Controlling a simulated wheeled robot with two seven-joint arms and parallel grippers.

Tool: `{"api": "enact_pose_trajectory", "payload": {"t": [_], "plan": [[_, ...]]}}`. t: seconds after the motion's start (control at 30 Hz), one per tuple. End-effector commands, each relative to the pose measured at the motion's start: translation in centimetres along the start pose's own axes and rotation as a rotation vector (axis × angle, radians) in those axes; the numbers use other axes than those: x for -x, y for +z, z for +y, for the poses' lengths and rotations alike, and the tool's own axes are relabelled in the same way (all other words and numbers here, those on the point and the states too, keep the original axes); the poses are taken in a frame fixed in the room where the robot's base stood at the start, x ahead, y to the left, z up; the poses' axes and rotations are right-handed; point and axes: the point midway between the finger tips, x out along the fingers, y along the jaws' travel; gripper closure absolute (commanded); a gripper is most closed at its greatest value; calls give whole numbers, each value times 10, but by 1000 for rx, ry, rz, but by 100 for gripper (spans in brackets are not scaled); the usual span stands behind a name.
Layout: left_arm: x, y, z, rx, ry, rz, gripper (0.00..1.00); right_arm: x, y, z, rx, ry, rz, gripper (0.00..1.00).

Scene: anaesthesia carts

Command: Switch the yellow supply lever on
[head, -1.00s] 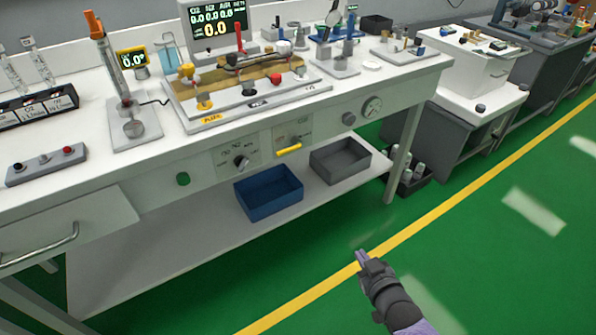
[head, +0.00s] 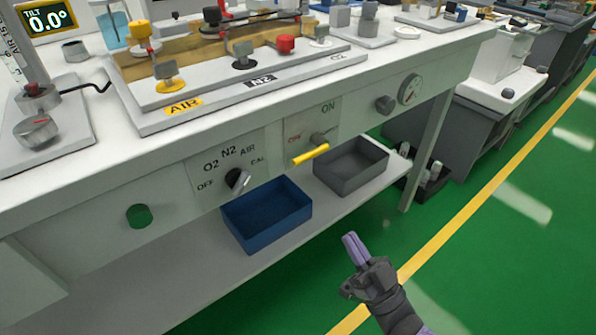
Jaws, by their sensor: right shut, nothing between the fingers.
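The yellow supply lever (head: 311,154) is on a small plate (head: 299,131) on the bench's front panel. It lies roughly level, tilted slightly up to the right. An "ON" mark is at the top right of the plate, and a small red mark is at its left. My right gripper (head: 350,240) is below and to the right of the lever, in front of the bench and well apart from it. Its fingers are shut together with nothing between them. My left gripper is not in view.
A selector knob (head: 237,181) and a green button (head: 139,215) are left of the lever; a dark knob (head: 385,104) and a gauge (head: 410,89) are right. A blue bin (head: 268,238) and a grey bin (head: 350,184) stand on the lower shelf.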

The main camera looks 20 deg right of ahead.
Motion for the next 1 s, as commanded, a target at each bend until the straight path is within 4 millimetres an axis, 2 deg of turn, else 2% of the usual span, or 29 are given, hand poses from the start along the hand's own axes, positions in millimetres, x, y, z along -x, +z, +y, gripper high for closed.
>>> {"api": "enact_pose_trajectory", "payload": {"t": [0.23,0.33,0.8,1.0], "plan": [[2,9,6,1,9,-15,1,-3,-2,0,1,0,1,100],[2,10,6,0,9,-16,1,-11,-2,0,1,0,2,100],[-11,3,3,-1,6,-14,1,-108,0,0,0,0,1,100],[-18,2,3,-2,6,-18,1,-134,0,0,1,0,-1,100]]}}
